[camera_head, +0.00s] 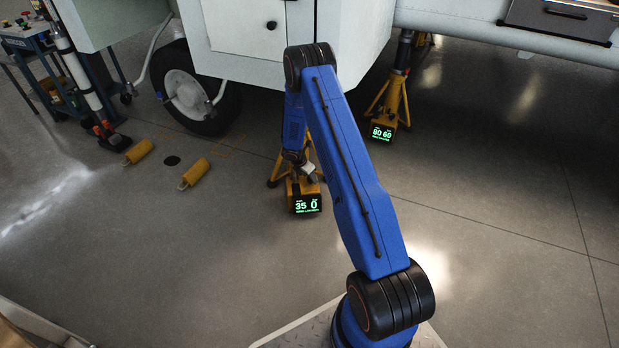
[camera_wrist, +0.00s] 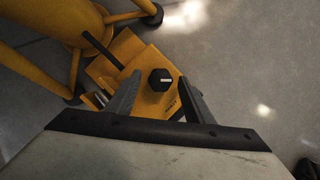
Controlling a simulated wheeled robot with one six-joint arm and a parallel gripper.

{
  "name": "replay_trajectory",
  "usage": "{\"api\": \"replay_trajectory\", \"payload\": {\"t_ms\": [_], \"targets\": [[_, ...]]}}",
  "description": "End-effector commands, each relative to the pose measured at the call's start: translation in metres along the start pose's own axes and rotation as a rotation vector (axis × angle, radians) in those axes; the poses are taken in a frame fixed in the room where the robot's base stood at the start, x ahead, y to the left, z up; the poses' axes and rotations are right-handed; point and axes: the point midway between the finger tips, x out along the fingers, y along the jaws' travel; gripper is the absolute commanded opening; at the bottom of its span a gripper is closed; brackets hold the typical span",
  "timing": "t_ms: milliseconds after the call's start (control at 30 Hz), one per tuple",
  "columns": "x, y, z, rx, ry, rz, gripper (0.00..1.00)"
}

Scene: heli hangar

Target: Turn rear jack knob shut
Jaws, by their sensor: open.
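A black hexagonal knob (camera_wrist: 160,79) with a light mark on top sits on the yellow pump body (camera_wrist: 150,101) of a jack in the wrist view. My gripper (camera_wrist: 161,88) is open, with one finger on each side of the knob; I cannot tell whether either finger touches it. In the head view the near yellow jack (camera_head: 292,185) stands under the helicopter, partly hidden by my arm. Its display (camera_head: 307,205) reads 35 and 0 in green. My gripper (camera_head: 308,176) is small and partly hidden there, just above this jack.
A second yellow jack (camera_head: 393,100) stands farther back, its display showing 80 and 60. Two yellow chocks (camera_head: 138,151) (camera_head: 194,173) lie near the helicopter wheel (camera_head: 190,90). A blue cart (camera_head: 40,60) is at the far left. Floor at right is clear.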

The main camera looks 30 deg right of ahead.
Motion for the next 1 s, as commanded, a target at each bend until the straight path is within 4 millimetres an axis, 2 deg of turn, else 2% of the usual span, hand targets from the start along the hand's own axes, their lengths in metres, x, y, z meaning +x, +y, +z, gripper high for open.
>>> {"api": "replay_trajectory", "payload": {"t_ms": [333,367,500,533,767,1000], "targets": [[0.0036,0.0000,0.0002,0.001,0.000,0.000,0.47],[0.0036,0.0000,0.0002,0.001,0.000,0.000,0.43],[0.0036,0.0000,0.0001,0.001,0.000,0.000,0.09],[0.0035,0.0000,0.0001,0.001,0.000,0.000,0.07],[0.0035,0.0002,0.0001,0.011,0.000,-0.004,0.07],[0.0037,0.0011,0.0000,0.094,0.000,-0.038,0.07]]}}
